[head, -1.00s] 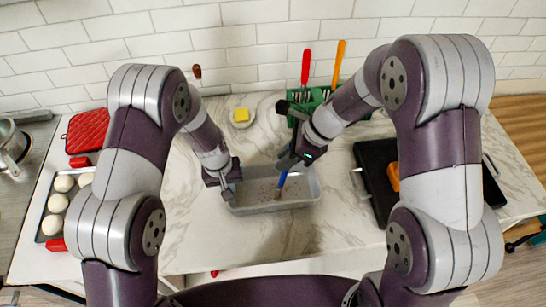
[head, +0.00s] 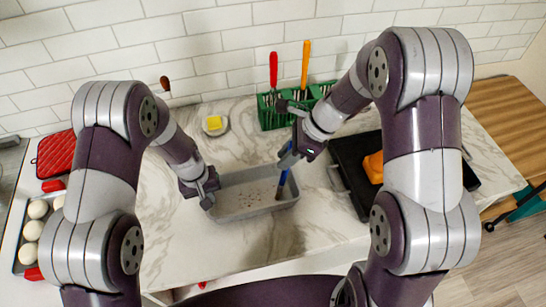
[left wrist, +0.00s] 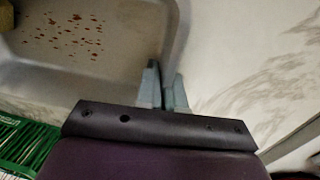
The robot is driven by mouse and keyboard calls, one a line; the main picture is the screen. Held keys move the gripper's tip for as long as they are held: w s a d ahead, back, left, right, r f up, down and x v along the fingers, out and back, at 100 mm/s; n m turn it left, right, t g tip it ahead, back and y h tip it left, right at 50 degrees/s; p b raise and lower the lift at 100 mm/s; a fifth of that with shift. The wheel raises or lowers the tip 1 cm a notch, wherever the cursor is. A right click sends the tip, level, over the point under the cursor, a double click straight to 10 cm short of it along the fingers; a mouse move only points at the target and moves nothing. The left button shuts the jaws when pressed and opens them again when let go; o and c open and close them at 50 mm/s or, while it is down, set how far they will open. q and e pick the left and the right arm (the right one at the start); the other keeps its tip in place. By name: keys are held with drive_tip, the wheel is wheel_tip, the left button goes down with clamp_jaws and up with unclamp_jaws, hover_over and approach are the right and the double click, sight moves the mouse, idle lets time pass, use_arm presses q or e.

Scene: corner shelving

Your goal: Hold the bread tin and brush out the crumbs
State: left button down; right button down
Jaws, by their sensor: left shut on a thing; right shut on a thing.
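The grey rectangular bread tin (head: 228,211) sits on the marble counter in the head view. Dark crumbs (head: 250,196) lie on its floor; they show as brown specks in the left wrist view (left wrist: 80,40). My left gripper (head: 208,197) is shut on the tin's left end wall; its fingers (left wrist: 163,88) straddle the rim in the left wrist view. My right gripper (head: 286,158) is shut on the blue-handled brush (head: 282,180), held roughly upright over the tin's right end. Whether the bristles touch the floor cannot be told.
A green rack (head: 268,119) with red- and orange-handled utensils stands behind. A black tray (head: 352,165) lies right, partly behind my arm. A tray of white rolls (head: 30,232) is at left. Counter in front is clear.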

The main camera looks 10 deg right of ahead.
drive_tip(key=shift+d, duration=0.55)
drive_tip(key=a, duration=0.7)
drive_tip(key=shift+s, duration=0.2)
drive_tip(key=a, duration=0.6)
drive_tip(key=shift+s+a, duration=0.25)
drive_tip(key=shift+a, duration=0.05)
idle(0.3)
